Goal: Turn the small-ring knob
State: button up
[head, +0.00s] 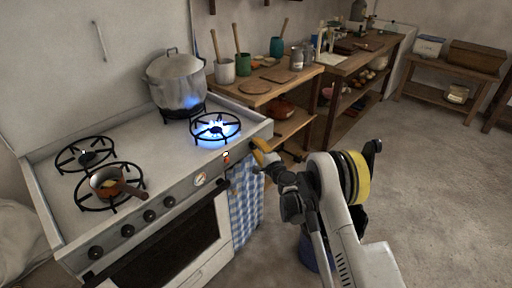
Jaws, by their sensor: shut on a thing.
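The white stove (130,162) has several dark knobs on its front panel, such as this one (127,230) at the left. My gripper (262,150) is at the right end of the panel. It is shut on a knob there, taken to be the small-ring knob, which is mostly hidden by the fingers. The front right burner (216,127) burns with a bright blue flame. Blue flame also shows under the large pot (177,84) at the back right. A small red indicator (226,157) shows on the panel left of my gripper.
A small pan (108,184) sits on the front left burner; the back left burner (87,153) is bare and unlit. A blue checked towel (245,205) hangs below my gripper. A wooden table (257,90) stands right of the stove. The floor (430,160) at right is clear.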

jog(key=o, duration=1.2)
jog(key=v, duration=0.7)
jog(key=shift+s, duration=0.25)
